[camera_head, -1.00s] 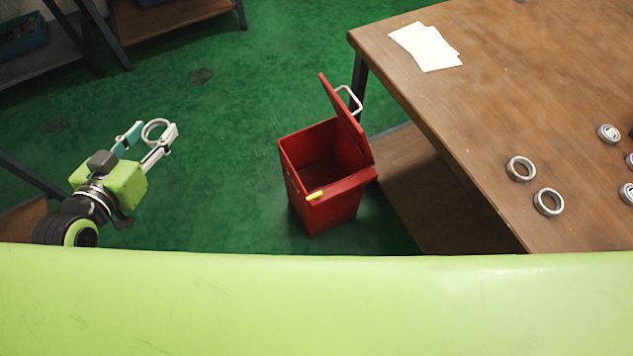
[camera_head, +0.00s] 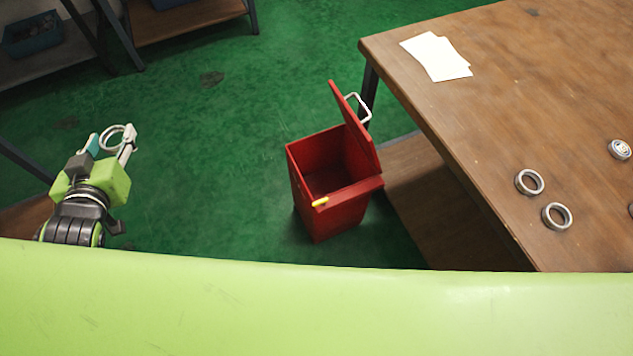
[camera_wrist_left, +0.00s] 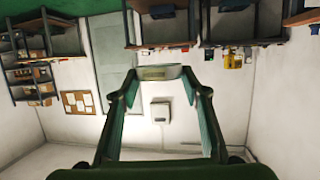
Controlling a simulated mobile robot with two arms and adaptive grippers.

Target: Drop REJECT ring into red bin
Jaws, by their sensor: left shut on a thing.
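My left gripper (camera_head: 110,146) is shut on a pale metal ring (camera_head: 113,138), held up in the air over the green floor at the left of the head view. In the left wrist view the ring (camera_wrist_left: 159,72) shows edge-on between the fingertips. The red bin (camera_head: 332,208) stands on the floor in the middle, its lid tilted up on the right side and its inside dark and open. A wide gap of floor lies between the gripper and the bin. No REJECT marking is legible on the held ring. My right gripper is not in view.
A wooden table (camera_head: 455,130) stands right of the bin, with two open rings (camera_head: 543,198), a capped bearing (camera_head: 620,149) and white papers (camera_head: 437,56) on it. Shelves with a blue bin (camera_head: 32,34) stand at the back left. The floor between gripper and bin is clear.

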